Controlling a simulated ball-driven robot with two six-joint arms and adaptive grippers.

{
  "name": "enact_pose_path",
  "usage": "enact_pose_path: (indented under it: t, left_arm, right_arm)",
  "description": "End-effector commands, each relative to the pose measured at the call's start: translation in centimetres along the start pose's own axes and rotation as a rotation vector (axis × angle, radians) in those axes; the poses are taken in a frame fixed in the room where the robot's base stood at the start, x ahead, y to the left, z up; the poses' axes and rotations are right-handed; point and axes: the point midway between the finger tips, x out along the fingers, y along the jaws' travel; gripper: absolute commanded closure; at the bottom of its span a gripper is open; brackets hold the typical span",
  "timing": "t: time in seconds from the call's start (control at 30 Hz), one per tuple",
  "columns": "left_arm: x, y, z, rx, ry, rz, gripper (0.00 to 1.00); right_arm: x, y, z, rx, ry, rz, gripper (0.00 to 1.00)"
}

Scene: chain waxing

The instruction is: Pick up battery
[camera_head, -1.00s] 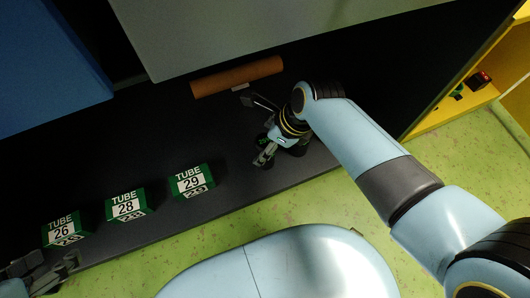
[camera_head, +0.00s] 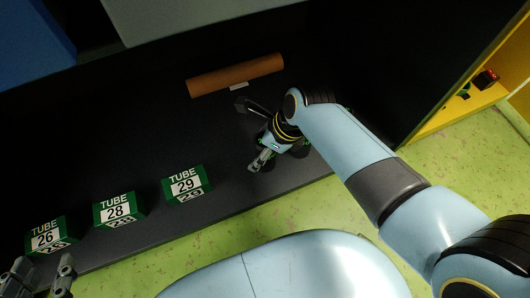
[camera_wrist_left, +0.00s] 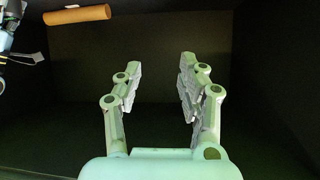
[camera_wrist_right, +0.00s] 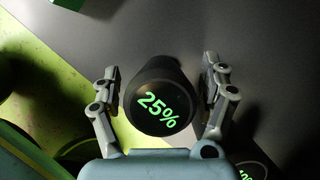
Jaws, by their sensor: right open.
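A dark round battery (camera_wrist_right: 160,98) with a green "25%" on its end face is between the two fingers of my right gripper (camera_wrist_right: 160,85) in the right wrist view. The fingers are open with a gap on each side of it. Part of another battery (camera_wrist_right: 247,172) with a green "%" shows at the lower right edge. In the head view my right gripper (camera_head: 252,136) is low over the dark shelf, and its arm and wrist mostly hide the batteries. My left gripper (camera_head: 42,275) is at the lower left, open and empty; it also shows open in the left wrist view (camera_wrist_left: 160,85).
Green boxes labelled TUBE 26 (camera_head: 46,236), TUBE 28 (camera_head: 118,209) and TUBE 29 (camera_head: 186,184) stand along the shelf's front edge. A brown tube (camera_head: 236,75) lies behind.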

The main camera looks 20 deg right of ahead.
Motion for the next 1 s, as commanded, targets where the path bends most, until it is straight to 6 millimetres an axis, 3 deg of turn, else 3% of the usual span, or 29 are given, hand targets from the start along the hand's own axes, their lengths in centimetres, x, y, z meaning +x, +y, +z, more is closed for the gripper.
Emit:
enact_pose_path:
  t: [0.2, 0.4, 0.73, 1.0]
  left_arm:
    - [1.5, -0.1, -5.2, 0.019, 0.204, 0.0, 0.6]
    - [1.7, -0.1, -8.5, 0.031, 0.336, 0.001, 0.6]
    - [1.7, -0.1, -9.3, 0.034, 0.366, 0.001, 0.6]
    - [1.7, -0.1, -9.3, 0.034, 0.365, 0.001, 0.6]
  right_arm:
    - [1.1, 0.0, 0.0, 0.001, 0.0, 0.001, 0.22]
    - [1.7, 0.0, 0.0, 0.0, 0.0, 0.0, 0.22]
    - [1.7, -0.1, 0.1, 0.0, -0.001, -0.001, 0.22]
    - [1.7, -0.1, 0.1, 0.0, -0.001, -0.001, 0.57]
